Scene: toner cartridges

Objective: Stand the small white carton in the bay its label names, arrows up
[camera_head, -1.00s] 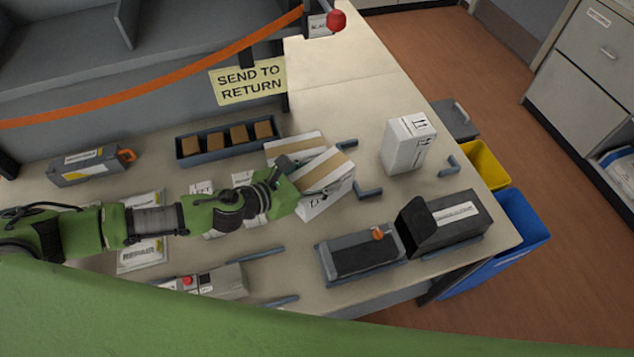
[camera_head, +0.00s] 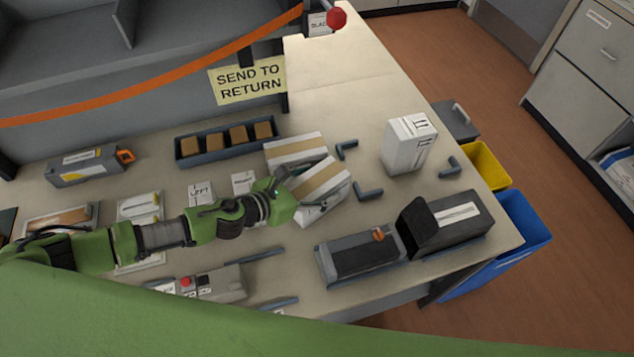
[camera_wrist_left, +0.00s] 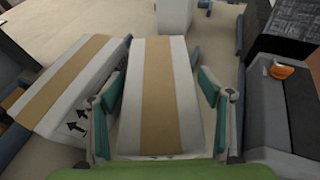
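A small white carton with a tan tape band (camera_head: 326,178) lies flat at the middle of the table. My left gripper (camera_head: 288,182) has its fingers along both sides of it. In the left wrist view this carton (camera_wrist_left: 160,95) fills the space between the teal fingers (camera_wrist_left: 160,100). A second taped white carton (camera_head: 293,148) lies just behind; its side arrows show in the wrist view (camera_wrist_left: 72,112). A third white carton (camera_head: 404,148) stands upright to the right, with arrows pointing up on its label. Dark corner brackets (camera_head: 369,191) mark spots on the table. My right gripper is not in view.
A LEFT card (camera_head: 201,193) lies near my arm. A tray of brown blocks (camera_head: 230,156) stands behind. A grey cartridge (camera_head: 355,258) and black box (camera_head: 448,222) stand front right. Bare table (camera_head: 350,95) extends toward the back; yellow (camera_head: 490,165) and blue bins (camera_head: 520,235) are off the right edge.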

